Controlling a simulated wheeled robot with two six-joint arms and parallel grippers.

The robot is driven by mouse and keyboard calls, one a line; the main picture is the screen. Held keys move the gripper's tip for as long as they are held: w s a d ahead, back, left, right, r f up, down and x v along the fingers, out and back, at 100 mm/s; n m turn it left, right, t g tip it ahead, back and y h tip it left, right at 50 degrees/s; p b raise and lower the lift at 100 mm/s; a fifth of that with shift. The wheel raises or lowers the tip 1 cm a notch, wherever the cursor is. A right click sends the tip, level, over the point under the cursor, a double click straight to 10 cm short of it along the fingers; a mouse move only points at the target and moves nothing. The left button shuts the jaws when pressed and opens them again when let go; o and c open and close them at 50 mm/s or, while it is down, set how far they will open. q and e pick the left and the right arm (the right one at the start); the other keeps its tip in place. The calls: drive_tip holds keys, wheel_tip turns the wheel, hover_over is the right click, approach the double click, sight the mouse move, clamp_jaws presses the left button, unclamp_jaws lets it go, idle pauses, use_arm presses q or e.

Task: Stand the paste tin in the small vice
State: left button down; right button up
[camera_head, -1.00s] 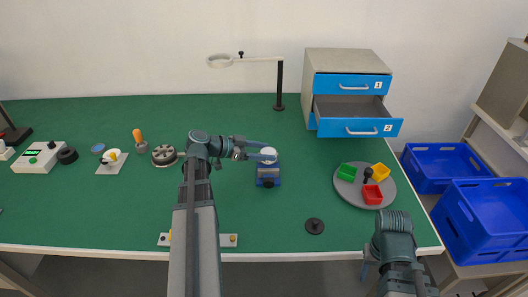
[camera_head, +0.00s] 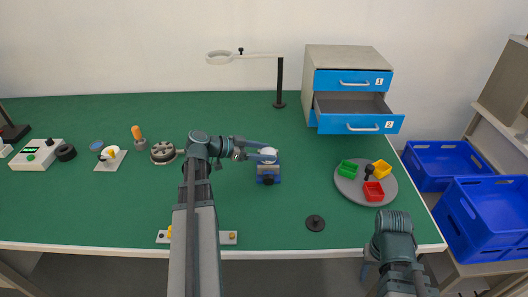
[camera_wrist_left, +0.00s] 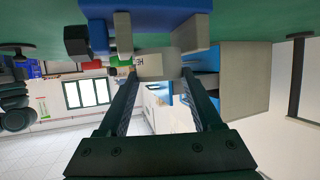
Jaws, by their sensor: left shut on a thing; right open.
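The small vice (camera_head: 267,175), blue with grey jaws, stands on the green table right of centre. The pale paste tin (camera_head: 268,153) is at the top of the vice, held by my left gripper (camera_head: 262,150), whose fingers reach in from the left. In the left wrist view my left gripper (camera_wrist_left: 156,75) is shut on the tin (camera_wrist_left: 155,66), which shows printed letters. The blue vice (camera_wrist_left: 150,8) and its grey jaws are right by the tin; whether the tin rests on the vice is hard to tell. My right gripper (camera_head: 370,268) is open and empty beyond the front edge.
A round grey tray (camera_head: 350,188) with coloured bins lies to the right. The cabinet's lower drawer (camera_head: 360,124) is open behind it. A black knobbed disc (camera_head: 315,223) lies in front. A magnifier lamp (camera_head: 280,85) stands at the back.

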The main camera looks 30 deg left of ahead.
use_arm(q)
drive_tip(key=shift+f+b, duration=0.45)
drive_tip(key=shift+f, duration=0.05)
drive_tip(key=shift+f, duration=0.25)
idle(0.5)
drive_tip(key=shift+r, duration=0.2)
idle(1.9)
drive_tip(key=shift+f, duration=0.2)
idle(0.7)
drive_tip(key=shift+r, duration=0.2)
idle(0.4)
idle(0.3)
unclamp_jaws()
drive_tip(key=p+v, duration=0.5)
drive_tip(key=v, duration=0.8)
drive_tip(key=shift+s+a+r, duration=0.2)
drive_tip(key=shift+s+r, duration=0.05)
drive_tip(key=shift+s, duration=0.05)
